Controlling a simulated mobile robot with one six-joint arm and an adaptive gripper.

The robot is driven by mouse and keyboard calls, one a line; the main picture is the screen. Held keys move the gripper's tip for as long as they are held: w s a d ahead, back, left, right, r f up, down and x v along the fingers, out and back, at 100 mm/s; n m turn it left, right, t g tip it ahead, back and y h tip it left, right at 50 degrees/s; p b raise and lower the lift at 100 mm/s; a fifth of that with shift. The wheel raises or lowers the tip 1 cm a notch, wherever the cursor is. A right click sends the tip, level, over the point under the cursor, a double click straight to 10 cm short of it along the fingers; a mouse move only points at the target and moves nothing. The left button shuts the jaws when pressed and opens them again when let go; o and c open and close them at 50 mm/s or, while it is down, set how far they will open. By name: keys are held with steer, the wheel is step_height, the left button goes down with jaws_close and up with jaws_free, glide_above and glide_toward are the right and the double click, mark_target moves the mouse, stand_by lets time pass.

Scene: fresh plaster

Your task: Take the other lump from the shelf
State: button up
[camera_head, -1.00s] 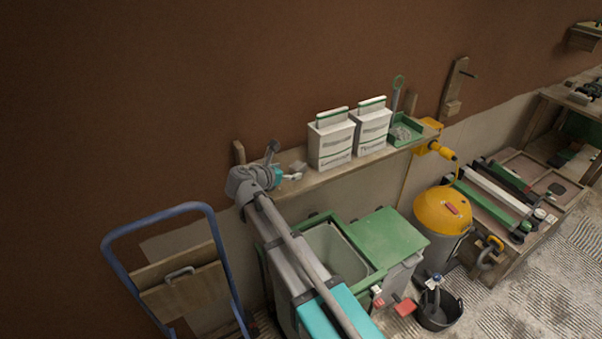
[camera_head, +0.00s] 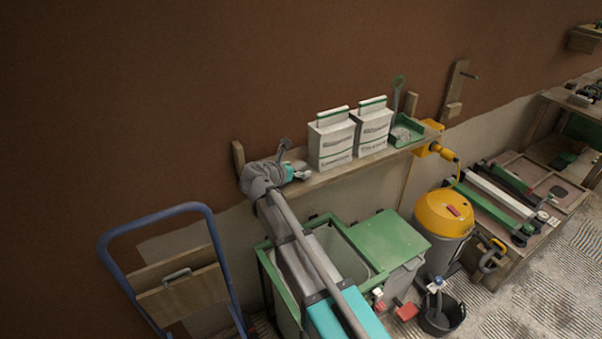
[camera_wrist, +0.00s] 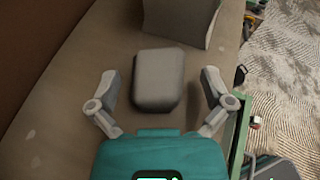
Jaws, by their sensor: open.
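In the wrist view a grey, rounded block-like lump (camera_wrist: 158,80) lies on the wooden shelf (camera_wrist: 62,110). My gripper (camera_wrist: 160,88) is open, with one finger on each side of the lump and a gap on both sides. In the head view my gripper (camera_head: 302,172) is low over the left part of the shelf (camera_head: 335,180), left of the white bags. The lump there is hidden or cannot be told apart from the gripper.
Two white bags (camera_head: 330,143) stand on the shelf just right of my gripper. A green tray (camera_head: 408,132) sits farther right. Below are a green-framed bin (camera_head: 345,245), a green lid (camera_head: 388,238) and a yellow-topped vacuum (camera_head: 444,215). A blue hand truck (camera_head: 103,250) stands left.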

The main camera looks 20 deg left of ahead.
steer(key=shift+w+d, duration=0.1)
steer(key=shift+w, duration=0.05)
stand_by(0.4)
steer(key=c, duration=1.3)
step_height(320, 180, up, 3)
steer(key=p, duration=0.2)
steer(key=shift+f+p, duration=0.15)
steer(key=shift+p, duration=0.25)
steer(key=s+d+r+p, duration=0.1)
steer(key=s+r+p, duration=0.2)
steer(key=s, duration=0.1)
steer(key=s+d+r+p, duration=0.2)
steer(key=s+r+p, duration=0.1)
steer(key=s+p, duration=0.1)
steer(key=s+d+r+p, duration=0.1)
steer(key=s+r+p, duration=0.2)
steer(key=s+r, duration=0.1)
steer(key=shift+s+d+r, duration=0.1)
steer(key=shift+s+d, duration=0.1)
steer(key=shift+s, duration=0.45)
